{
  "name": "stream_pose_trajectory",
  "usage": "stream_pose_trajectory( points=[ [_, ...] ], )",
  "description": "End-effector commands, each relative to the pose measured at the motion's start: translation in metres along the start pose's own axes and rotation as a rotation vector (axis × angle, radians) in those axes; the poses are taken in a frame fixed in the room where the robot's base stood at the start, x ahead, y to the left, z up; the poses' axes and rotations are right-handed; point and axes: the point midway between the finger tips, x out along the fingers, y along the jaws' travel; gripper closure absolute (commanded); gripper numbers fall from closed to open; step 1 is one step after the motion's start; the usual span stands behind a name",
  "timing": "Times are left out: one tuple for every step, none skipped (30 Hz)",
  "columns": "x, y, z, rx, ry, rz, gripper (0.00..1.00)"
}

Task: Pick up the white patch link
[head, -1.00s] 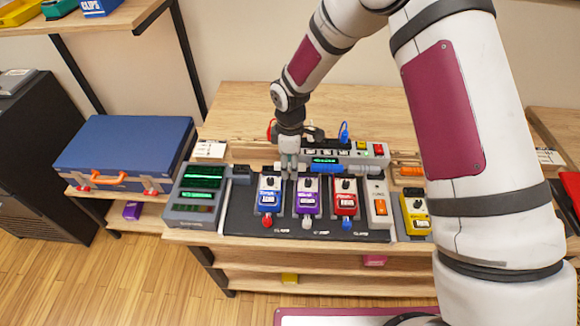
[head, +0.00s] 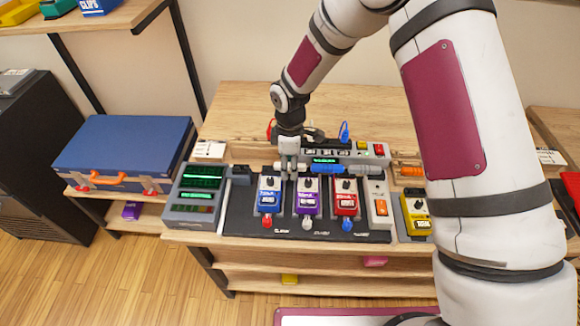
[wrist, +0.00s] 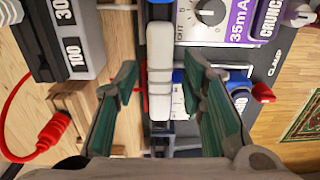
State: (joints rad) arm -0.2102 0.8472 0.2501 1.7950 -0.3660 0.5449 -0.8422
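The white patch link (wrist: 160,75) is a pale, narrow bar between my fingers in the wrist view. It lies behind the blue and purple pedals, with a blue piece (wrist: 159,10) beyond its far end. My gripper (wrist: 160,82) is open, with one green-padded finger on each side of the link and visible gaps to it. In the head view my gripper (head: 290,170) reaches down behind the blue pedal (head: 269,196) and hides much of the link.
A purple pedal (head: 307,197) and a red pedal (head: 345,199) stand beside the blue one on the dark board. A blue link (head: 326,168) lies to the right of my gripper. A grey meter unit (head: 194,194) stands at left. A red cable (wrist: 30,105) curves near my gripper.

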Motion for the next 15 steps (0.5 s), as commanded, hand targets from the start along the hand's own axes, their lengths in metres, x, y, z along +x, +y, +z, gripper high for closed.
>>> stream_pose_trajectory(
  points=[
    [0.0000,0.0000,0.0000,0.000,0.000,0.000,0.78],
    [0.0000,0.0000,0.0000,0.000,0.000,0.000,0.85],
    [0.0000,0.0000,0.0000,0.000,0.000,0.000,0.94],
    [0.0000,0.0000,0.0000,0.000,0.000,0.000,1.00],
    [0.0000,0.0000,0.0000,0.000,0.000,0.000,1.00],
    [0.0000,0.0000,0.0000,0.000,0.000,0.000,1.00],
    [0.0000,0.0000,0.0000,0.000,0.000,0.000,1.00],
    [-0.0001,0.0000,0.0000,0.000,0.000,0.000,1.00],
    [-0.0001,0.0000,0.0000,0.000,0.000,0.000,1.00],
    [0.0000,0.0000,0.0000,0.000,0.000,0.000,1.00],
    [0.0000,0.0000,0.0000,0.000,0.000,0.000,1.00],
    [0.0000,0.0000,0.0000,0.000,0.000,0.000,1.00],
    [0.0000,0.0000,0.0000,0.000,0.000,0.000,1.00],
    [-0.0002,0.0000,0.0000,0.000,0.000,0.000,1.00],
    [-0.0006,-0.0001,0.0000,0.000,0.000,0.000,1.00]
  ],
)
